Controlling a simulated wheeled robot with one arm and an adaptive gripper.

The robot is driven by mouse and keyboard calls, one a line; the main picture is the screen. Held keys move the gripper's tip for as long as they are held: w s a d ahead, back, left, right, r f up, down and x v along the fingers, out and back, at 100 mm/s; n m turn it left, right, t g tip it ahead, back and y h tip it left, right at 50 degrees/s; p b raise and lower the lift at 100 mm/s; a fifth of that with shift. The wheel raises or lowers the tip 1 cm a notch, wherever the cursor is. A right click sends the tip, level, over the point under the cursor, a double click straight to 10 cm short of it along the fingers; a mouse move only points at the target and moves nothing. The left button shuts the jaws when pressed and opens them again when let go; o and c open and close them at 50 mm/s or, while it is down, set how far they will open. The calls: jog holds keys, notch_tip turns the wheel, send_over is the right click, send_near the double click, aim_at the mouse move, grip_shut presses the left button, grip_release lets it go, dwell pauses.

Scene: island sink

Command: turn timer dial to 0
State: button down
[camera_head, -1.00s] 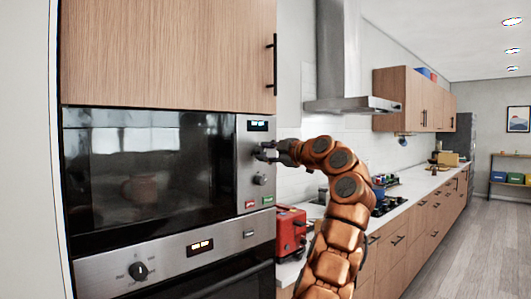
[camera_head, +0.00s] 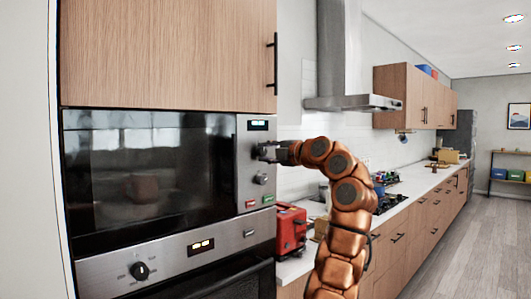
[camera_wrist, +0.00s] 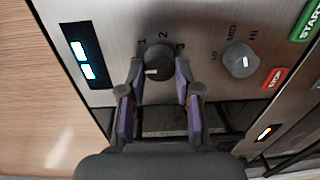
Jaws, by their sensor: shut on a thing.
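The timer dial (camera_wrist: 157,60) is a dark round knob on the microwave's steel control panel, with the marks 1, 2 and 3 around it. A short white mark shows on its face, on the side nearer my gripper. No 0 mark is visible; part of the ring is hidden by the fingers. My gripper (camera_wrist: 158,76) has one finger on each side of the dial and is shut on it. In the head view my gripper (camera_head: 267,152) is at the upper part of the panel and mostly hides the dial.
A second knob (camera_wrist: 240,60) marked LO, MID, HI sits beside the dial, with a red stop button (camera_wrist: 274,77) and green start button (camera_wrist: 305,22) further on. A lit display (camera_wrist: 85,60) is on the other side. A red toaster (camera_head: 290,229) stands on the counter below my arm.

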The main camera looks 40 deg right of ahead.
dwell(0.3)
jog(key=c, duration=0.8)
grip_release()
jog(key=s, duration=1.2)
jog(key=shift+r, duration=0.2)
jog(key=shift+a, duration=0.15)
